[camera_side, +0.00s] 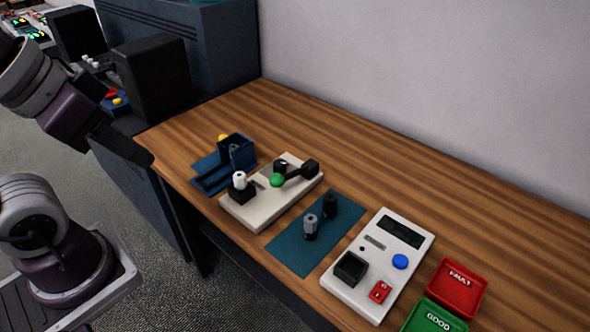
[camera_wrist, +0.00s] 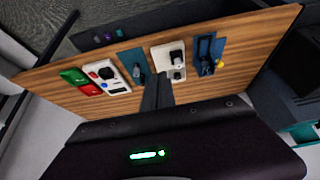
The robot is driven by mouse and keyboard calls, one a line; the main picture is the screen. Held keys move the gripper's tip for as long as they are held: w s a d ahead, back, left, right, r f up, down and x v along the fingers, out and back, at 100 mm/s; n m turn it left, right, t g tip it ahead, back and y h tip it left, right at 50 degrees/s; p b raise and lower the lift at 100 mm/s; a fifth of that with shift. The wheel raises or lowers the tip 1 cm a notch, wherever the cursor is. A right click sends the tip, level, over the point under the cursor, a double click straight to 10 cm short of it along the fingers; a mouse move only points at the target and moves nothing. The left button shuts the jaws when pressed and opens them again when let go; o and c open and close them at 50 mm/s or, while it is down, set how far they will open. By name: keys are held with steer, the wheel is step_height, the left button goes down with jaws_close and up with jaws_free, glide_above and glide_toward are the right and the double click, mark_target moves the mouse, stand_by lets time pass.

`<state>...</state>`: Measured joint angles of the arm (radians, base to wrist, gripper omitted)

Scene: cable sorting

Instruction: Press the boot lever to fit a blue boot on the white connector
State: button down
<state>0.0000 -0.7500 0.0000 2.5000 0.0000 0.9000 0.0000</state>
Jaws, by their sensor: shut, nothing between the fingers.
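The white connector (camera_side: 239,179) stands upright in a black holder at the left end of a white base (camera_side: 258,210); no blue shows on it. The boot lever, a black arm with a green knob (camera_side: 277,180), is on the same base, right of the connector. The base also shows in the wrist view (camera_wrist: 162,54), where its small parts are hard to tell apart. My gripper (camera_side: 147,160) is shut and empty, off the table's left end and apart from the connector and lever. Its dark fingers show together in the wrist view (camera_wrist: 158,80).
A blue fixture with a yellow knob (camera_side: 223,137) stands behind the base. A teal mat (camera_side: 290,252) holds a grey and a black upright piece. A white tester (camera_side: 345,290), a red FAULT tray (camera_side: 457,287) and a green GOOD tray (camera_side: 433,317) are rightward. The table's back is clear.

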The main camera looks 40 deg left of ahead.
steer(key=n+y, duration=0.2)
steer(key=n, duration=0.9)
glide_above(293, 173)
steer(key=s, duration=0.1)
step_height(293, 173, down, 7)
steer(key=shift+a+f, duration=0.1)
steer(key=shift+f, duration=0.05)
steer(key=shift+s+f, duration=0.45)
steer(key=shift+f, duration=0.95)
steer(key=shift+s+f, duration=0.5)
steer(key=shift+f, duration=0.85)
steer(key=shift+s+f, duration=0.45)
steer(key=shift+f, duration=0.95)
steer(key=shift+s+f, duration=0.1)
steer(key=shift+f, duration=0.3)
